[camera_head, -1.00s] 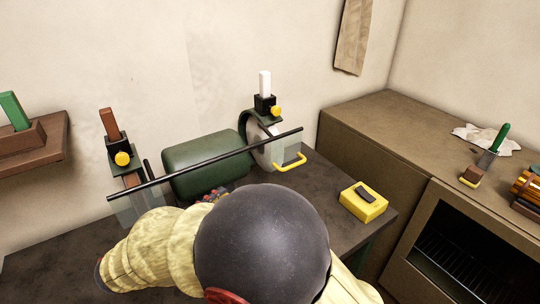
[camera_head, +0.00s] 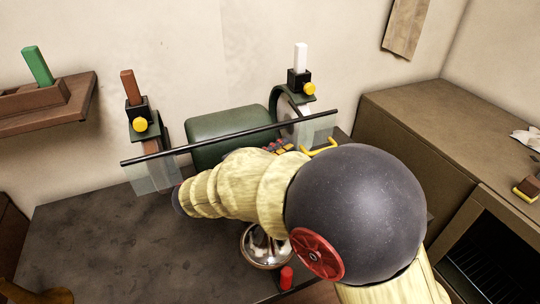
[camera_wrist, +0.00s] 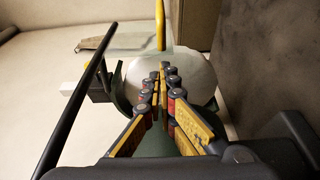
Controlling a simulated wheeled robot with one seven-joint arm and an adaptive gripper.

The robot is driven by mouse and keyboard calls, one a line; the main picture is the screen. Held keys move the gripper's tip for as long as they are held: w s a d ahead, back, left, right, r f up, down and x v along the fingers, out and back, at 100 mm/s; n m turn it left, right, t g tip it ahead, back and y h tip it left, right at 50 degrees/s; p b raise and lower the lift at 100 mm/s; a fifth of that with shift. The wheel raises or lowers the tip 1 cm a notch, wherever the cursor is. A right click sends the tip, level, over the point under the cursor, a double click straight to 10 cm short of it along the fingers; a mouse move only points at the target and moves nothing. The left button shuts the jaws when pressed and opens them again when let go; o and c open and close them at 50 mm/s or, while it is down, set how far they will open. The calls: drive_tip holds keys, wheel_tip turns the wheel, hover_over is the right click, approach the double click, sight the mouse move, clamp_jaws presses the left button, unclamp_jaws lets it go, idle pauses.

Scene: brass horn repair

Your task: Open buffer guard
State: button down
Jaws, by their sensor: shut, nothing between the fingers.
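The buffer has a green motor housing (camera_head: 226,136) with a pale wheel (camera_wrist: 192,75) at its right end. A clear guard panel (camera_head: 324,131) with a yellow handle (camera_head: 322,149) stands at that wheel. A long black bar (camera_head: 225,138) runs across the buffer's front to the left clear guard (camera_head: 153,179). My gripper (camera_wrist: 166,70) is shut and empty. In the wrist view its fingertips point at the pale wheel, with the yellow handle (camera_wrist: 160,25) ahead of them and apart. In the head view my arm hides part of the motor and bench.
A bench top (camera_head: 95,235) is clear at the left. A wooden shelf (camera_head: 50,115) is on the left wall, and a brown cabinet (camera_head: 420,110) stands right. A shiny metal bowl-like piece (camera_head: 262,255) and a red cylinder (camera_head: 286,278) are below my arm.

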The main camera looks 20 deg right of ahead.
drive_tip(key=shift+w+d, duration=0.2)
drive_tip(key=shift+d, duration=0.4)
drive_tip(key=shift+s+n+p, duration=0.25)
drive_tip(key=shift+n+p, duration=0.45)
drive_tip(key=shift+p, duration=0.2)
